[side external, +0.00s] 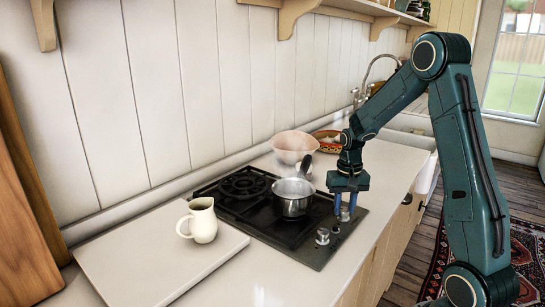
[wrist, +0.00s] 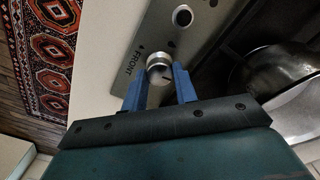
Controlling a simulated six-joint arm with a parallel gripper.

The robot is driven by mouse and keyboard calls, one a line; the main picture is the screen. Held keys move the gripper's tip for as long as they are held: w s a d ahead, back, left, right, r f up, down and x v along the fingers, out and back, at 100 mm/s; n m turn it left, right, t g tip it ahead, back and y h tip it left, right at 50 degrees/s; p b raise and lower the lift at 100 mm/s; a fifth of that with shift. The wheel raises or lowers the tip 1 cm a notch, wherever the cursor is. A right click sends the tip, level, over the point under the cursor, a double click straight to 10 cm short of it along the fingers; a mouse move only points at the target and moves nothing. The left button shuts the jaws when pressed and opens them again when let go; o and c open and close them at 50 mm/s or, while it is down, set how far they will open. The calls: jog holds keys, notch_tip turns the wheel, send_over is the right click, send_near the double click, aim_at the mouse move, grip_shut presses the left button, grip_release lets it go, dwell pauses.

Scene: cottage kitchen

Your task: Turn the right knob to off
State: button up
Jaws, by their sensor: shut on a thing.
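The stove's right knob (side external: 344,215) is a round silver knob on the front strip of the black cooktop. My gripper (side external: 345,207) points down over it, its two blue fingers closed on its sides. In the wrist view, the knob (wrist: 158,54) sits between the fingertips of my gripper (wrist: 160,78), and a small dark mark shows on its face. The other silver knob (side external: 322,237) stands apart to the left, untouched; it also shows in the wrist view (wrist: 183,16). Which setting the right knob points to cannot be read.
A steel saucepan (side external: 292,204) stands on a burner close beside my gripper, its dark handle (side external: 305,166) raised, with steam above. A cream jug (side external: 200,221) stands on a pale board (side external: 135,266) at left. A pink bowl (side external: 292,145) and patterned dish sit behind.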

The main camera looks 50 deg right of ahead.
aim_at(344, 209)
jog(key=shift+m, duration=0.4)
jog(key=o, duration=1)
jog(key=shift+c, duration=0.2)
jog(key=shift+r, duration=0.1)
notch_tip(344, 209, up, 14)
jog(key=shift+a, duration=0.1)
dwell(0.3)
